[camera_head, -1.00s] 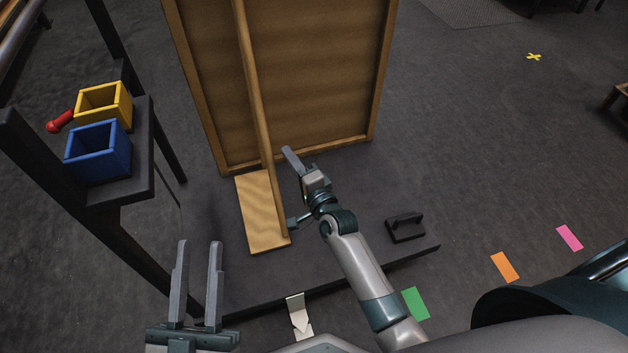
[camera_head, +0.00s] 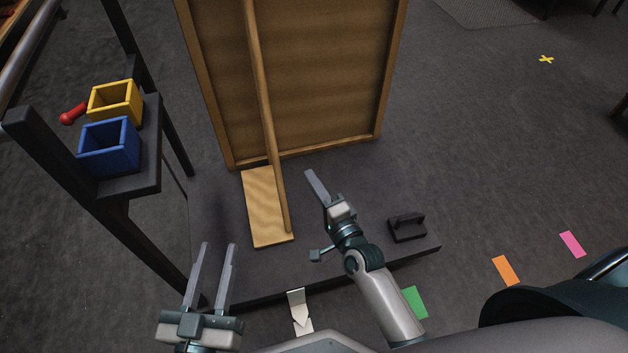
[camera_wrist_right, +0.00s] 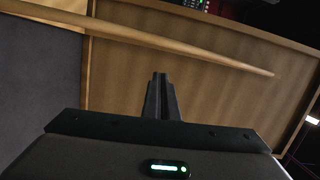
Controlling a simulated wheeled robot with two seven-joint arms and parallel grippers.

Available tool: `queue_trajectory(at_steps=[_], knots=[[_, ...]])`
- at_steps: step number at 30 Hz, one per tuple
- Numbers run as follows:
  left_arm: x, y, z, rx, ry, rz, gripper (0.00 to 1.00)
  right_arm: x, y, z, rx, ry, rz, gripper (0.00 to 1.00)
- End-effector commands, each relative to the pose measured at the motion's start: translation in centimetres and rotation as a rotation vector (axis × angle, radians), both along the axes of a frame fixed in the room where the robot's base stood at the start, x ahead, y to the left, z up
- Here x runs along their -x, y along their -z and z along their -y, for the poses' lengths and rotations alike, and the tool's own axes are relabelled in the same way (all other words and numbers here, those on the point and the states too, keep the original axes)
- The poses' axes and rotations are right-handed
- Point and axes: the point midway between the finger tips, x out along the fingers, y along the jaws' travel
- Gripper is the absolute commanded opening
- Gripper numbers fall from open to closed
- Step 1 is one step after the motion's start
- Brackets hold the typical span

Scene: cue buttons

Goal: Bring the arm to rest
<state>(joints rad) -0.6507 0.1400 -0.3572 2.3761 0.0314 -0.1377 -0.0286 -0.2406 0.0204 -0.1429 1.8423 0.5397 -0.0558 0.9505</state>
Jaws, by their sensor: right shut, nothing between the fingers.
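My right gripper (camera_head: 317,187) is shut and empty. It is above the dark table, to the right of a pale wooden plank and in front of the upright wooden panel. In the right wrist view the shut fingers (camera_wrist_right: 160,96) point toward the brown panel, with nothing between them. My left gripper (camera_head: 215,268) is at the lower left of the head view. Its two fingers are apart and nothing shows between them.
The wooden panel (camera_head: 330,85) stands at the back of the table. A long wooden rod (camera_head: 265,115) slants in front of it, above the plank (camera_head: 262,220). A blue box (camera_head: 108,158) and yellow box (camera_head: 116,115) stand on the left shelf.

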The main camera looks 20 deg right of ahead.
Motion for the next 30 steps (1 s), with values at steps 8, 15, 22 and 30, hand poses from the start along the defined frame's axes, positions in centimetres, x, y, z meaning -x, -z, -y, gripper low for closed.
queue_trajectory(at_steps=[8, 15, 22, 30], knots=[[0.0, 0.3, -0.1, -0.004, 0.000, -0.014, 0.31, 0.5, 0.0, 0.0, 0.000, 0.000, 0.001, 0.00], [0.0, 0.2, -0.1, -0.004, -0.001, -0.013, 0.31, 0.5, 0.0, 0.0, 0.000, 0.000, 0.000, 0.00], [0.0, 0.3, 0.0, -0.004, 0.000, -0.013, 0.31, 0.7, -0.1, -0.1, 0.016, -0.003, 0.003, 0.00], [0.0, 0.3, 0.0, -0.004, 0.000, -0.013, 0.31, 5.0, -1.8, -2.0, 0.316, -0.061, 0.066, 0.00]])
